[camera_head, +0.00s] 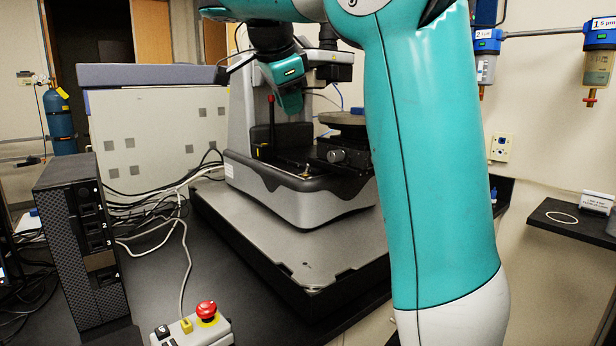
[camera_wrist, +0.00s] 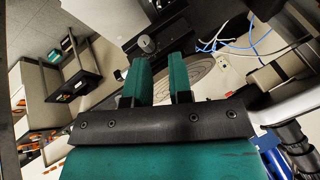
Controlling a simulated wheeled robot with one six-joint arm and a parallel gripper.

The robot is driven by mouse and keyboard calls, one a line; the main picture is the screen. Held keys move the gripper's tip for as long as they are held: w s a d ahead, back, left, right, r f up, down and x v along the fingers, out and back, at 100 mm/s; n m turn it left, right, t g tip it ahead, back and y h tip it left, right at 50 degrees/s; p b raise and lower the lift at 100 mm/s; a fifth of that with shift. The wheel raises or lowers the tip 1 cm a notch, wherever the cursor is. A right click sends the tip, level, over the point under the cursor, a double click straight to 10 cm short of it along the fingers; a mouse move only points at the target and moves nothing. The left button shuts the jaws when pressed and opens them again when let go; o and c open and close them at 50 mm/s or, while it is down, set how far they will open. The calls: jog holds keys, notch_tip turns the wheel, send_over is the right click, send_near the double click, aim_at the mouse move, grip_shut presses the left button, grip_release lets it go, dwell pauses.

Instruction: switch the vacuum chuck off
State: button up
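The stylus profiler (camera_head: 300,200) stands on a grey slab on the dark bench. Its round dark chuck (camera_head: 343,118) sits at the right of its stage, partly behind my arm. In the wrist view a pale disc with rings (camera_wrist: 205,75), probably the chuck, shows beyond my fingers. My gripper (camera_wrist: 160,62) has two teal fingers apart with nothing between them. A stage knob (camera_head: 338,156) faces front; I cannot identify the vacuum switch for certain.
A control box (camera_head: 215,336) with a red mushroom button (camera_head: 206,310) stands at the front. A black computer tower (camera_head: 72,240) is at left, with loose cables behind it. A black post with a red tip (camera_head: 271,104) stands by the stage. Filters (camera_head: 486,65) hang at right.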

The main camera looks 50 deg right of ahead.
aim_at(307, 169)
jog(key=b+x, duration=0.7)
jog(key=x, duration=1)
jog(key=shift+s+d+f, duration=0.1)
jog(key=shift+s+d, duration=0.05)
jog(key=shift+d, duration=0.1)
grip_shut()
